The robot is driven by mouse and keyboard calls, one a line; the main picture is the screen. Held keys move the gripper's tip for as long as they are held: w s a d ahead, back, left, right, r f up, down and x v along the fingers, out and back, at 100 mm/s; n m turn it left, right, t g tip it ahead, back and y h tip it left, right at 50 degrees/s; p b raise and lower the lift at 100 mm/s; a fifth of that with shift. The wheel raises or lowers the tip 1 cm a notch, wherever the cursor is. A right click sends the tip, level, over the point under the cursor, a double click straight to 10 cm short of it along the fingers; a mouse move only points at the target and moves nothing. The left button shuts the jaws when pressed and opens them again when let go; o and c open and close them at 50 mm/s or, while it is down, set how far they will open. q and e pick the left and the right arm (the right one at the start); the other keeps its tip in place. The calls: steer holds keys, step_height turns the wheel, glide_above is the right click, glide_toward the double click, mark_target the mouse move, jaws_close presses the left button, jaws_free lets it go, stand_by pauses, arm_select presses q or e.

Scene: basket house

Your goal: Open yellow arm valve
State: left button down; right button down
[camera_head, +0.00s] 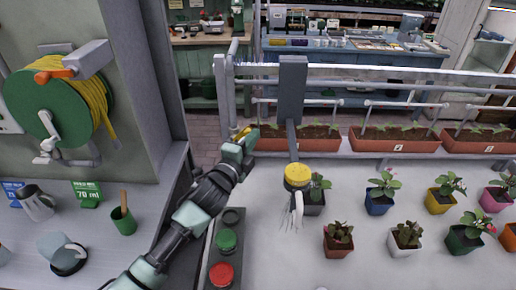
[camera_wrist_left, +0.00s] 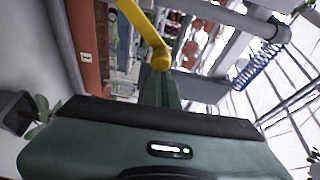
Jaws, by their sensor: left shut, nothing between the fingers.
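The yellow valve arm (camera_head: 241,134) shows as a small yellow piece by the grey pipes in the head view. In the left wrist view the yellow lever (camera_wrist_left: 146,36) slants down to a rounded end just beyond my fingers. My left gripper (camera_head: 247,141) is shut and empty, right beside the valve arm and partly covering it in the head view. In the left wrist view the dark green fingers (camera_wrist_left: 160,90) point at the lever's rounded end; I cannot tell whether they touch it. My right gripper is not in view.
A post with a yellow-capped fixture (camera_head: 298,176) stands right of my gripper. Potted plants (camera_head: 380,200) fill the white table, with planter boxes (camera_head: 400,140) along its back. A button panel (camera_head: 222,272) lies beside my arm. A green hose reel (camera_head: 45,105) hangs left.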

arm_select(q)
steer(key=a+r+n+t+y+b, duration=0.1)
steer(key=a+r+n+t+b, duration=0.1)
steer(key=a+n+b, duration=0.3)
steer(key=shift+a+r+n+t, duration=0.35)
steer(key=shift+n+t, duration=0.35)
steer(key=shift+n, duration=1.5)
